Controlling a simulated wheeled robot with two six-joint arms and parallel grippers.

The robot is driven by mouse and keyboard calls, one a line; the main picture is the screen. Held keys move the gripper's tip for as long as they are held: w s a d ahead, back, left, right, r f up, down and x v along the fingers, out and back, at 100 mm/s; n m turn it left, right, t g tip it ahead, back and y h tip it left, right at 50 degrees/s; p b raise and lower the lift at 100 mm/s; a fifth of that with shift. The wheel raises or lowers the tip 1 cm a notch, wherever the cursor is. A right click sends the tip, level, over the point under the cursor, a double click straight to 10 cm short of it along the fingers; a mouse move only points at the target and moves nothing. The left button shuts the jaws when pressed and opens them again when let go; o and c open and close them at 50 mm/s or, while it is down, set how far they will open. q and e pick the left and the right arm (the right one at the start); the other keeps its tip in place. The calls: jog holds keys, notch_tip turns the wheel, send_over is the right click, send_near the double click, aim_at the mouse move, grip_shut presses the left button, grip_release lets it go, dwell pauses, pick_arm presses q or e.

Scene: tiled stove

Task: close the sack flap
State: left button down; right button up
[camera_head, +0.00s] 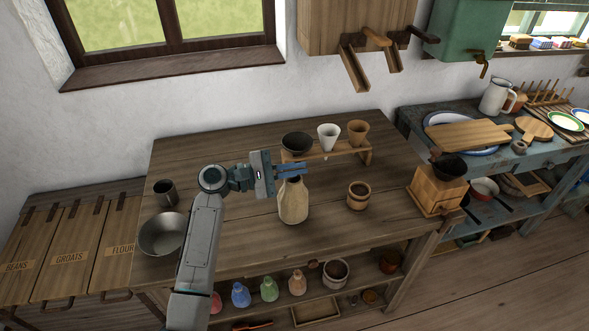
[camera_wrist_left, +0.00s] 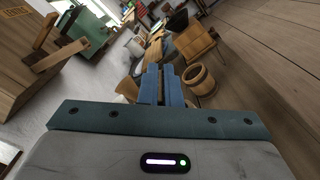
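The pale tan sack (camera_head: 293,203) stands upright on the wooden table, with a wide body and a narrower top. My left gripper (camera_head: 292,170) is at the top of the sack, its blue fingers pointing right across it. The fingers hide the sack's mouth, so I cannot make out the flap or whether they touch it. In the left wrist view the two fingers (camera_wrist_left: 161,88) lie close together with only a thin dark line between them, and nothing clear is held. I cannot make out the sack in that view. My right gripper is not in view.
Behind the sack a wooden stand (camera_head: 330,152) holds a dark bowl, a white cone and a wooden cone. A wooden mug (camera_head: 357,195) and a grinder (camera_head: 436,190) stand to the right. A metal bowl (camera_head: 163,234) is at the left. The table front between sack and mug is clear.

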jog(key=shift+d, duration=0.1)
pick_arm(q)
jog(key=c, duration=1.6)
grip_release()
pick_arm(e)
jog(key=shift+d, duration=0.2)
pick_arm(q)
jog(key=shift+a, duration=0.1)
